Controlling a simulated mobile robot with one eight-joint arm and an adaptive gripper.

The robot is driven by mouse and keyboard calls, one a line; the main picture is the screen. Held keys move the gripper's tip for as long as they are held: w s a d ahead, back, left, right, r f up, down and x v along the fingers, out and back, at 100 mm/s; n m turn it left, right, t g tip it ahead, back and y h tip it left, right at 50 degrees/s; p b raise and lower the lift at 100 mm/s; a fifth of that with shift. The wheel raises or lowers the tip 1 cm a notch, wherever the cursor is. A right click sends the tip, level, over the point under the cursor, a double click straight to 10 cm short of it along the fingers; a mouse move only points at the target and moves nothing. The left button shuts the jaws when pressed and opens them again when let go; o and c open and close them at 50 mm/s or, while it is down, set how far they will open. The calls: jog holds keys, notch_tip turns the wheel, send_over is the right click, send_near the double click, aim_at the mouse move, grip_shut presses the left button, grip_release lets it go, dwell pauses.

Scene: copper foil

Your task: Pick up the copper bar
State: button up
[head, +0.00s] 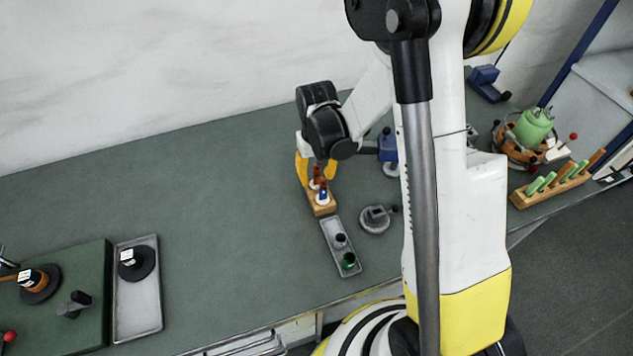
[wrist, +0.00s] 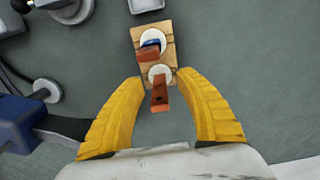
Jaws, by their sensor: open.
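A wooden block (wrist: 139,74) carries two white discs in the wrist view. A copper-coloured bar (wrist: 160,97) rises from the disc nearer my gripper. A second copper-coloured piece (wrist: 148,53) is at the farther disc, beside a blue part (wrist: 152,43). In the head view the wooden block (head: 322,209) stands on the bench below my gripper (head: 318,180). My gripper is open, and its yellow fingertips (wrist: 158,79) lie on either side of the block's near end in the wrist view. The nearer bar appears between the fingers; I cannot tell their height relative to it.
A grey tray (head: 332,235) with small dark and green items adjoins the block. A grey round fixture (head: 375,219) stands right of it. A blue device (head: 388,147) is behind, also close to the left finger in the wrist view (wrist: 18,122).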

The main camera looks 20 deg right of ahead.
jog(key=shift+f, duration=0.5)
grip_shut()
jog(key=shift+r, duration=0.2)
